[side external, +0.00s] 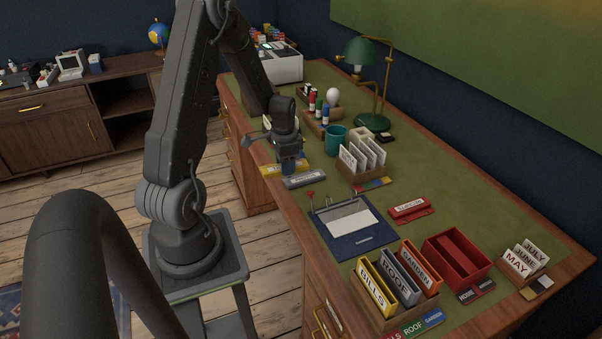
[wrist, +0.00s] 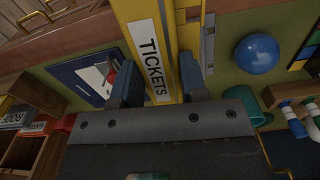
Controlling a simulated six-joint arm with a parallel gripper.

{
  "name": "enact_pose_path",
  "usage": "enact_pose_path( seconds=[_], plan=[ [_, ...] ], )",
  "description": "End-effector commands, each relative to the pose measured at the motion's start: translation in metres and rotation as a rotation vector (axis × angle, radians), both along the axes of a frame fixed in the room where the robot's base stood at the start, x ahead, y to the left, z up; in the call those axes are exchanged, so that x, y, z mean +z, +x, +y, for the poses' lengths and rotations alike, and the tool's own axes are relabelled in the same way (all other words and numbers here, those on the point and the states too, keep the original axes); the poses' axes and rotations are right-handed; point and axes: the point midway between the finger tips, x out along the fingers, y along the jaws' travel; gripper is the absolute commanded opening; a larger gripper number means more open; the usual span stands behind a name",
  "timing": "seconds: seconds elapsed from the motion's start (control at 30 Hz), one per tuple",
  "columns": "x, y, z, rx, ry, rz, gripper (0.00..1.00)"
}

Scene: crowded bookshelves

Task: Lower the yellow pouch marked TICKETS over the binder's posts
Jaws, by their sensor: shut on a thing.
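The yellow pouch (wrist: 155,45) marked TICKETS stands between the two blue fingers of my gripper (wrist: 158,88) in the wrist view, and my gripper is shut on it. In the side external view my gripper (side external: 290,165) is at the desk's left edge, up and left of the binder, with yellow showing around its fingers. The blue binder (side external: 350,239) lies open on the desk with a white sheet, upright metal posts (side external: 356,200) and a red-knobbed lever (side external: 311,197). The pouch is apart from the binder. The binder (wrist: 70,78) also shows left of the pouch in the wrist view.
A grey labelled piece (side external: 304,181) is close by my gripper. A wooden card holder (side external: 362,166), a teal cup (side external: 336,138) and a green lamp (side external: 365,55) stand behind. A box of labelled pouches (side external: 390,312) and a red tray (side external: 456,257) are in front and right of the binder.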

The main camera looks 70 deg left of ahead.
Motion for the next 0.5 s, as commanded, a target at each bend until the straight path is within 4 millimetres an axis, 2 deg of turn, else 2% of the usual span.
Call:
enact_pose_path(
  seconds=[0.13,0.27,0.37,0.5],
  plan=[
    [0.007,-0.006,0.004,0.001,0.001,-0.001,0.15],
    [0.008,0.012,-0.011,0.000,0.002,-0.001,0.15],
    [0.008,0.040,-0.036,0.007,0.003,-0.001,0.15],
    [0.007,0.078,-0.083,0.026,0.004,-0.002,0.15]
  ],
)
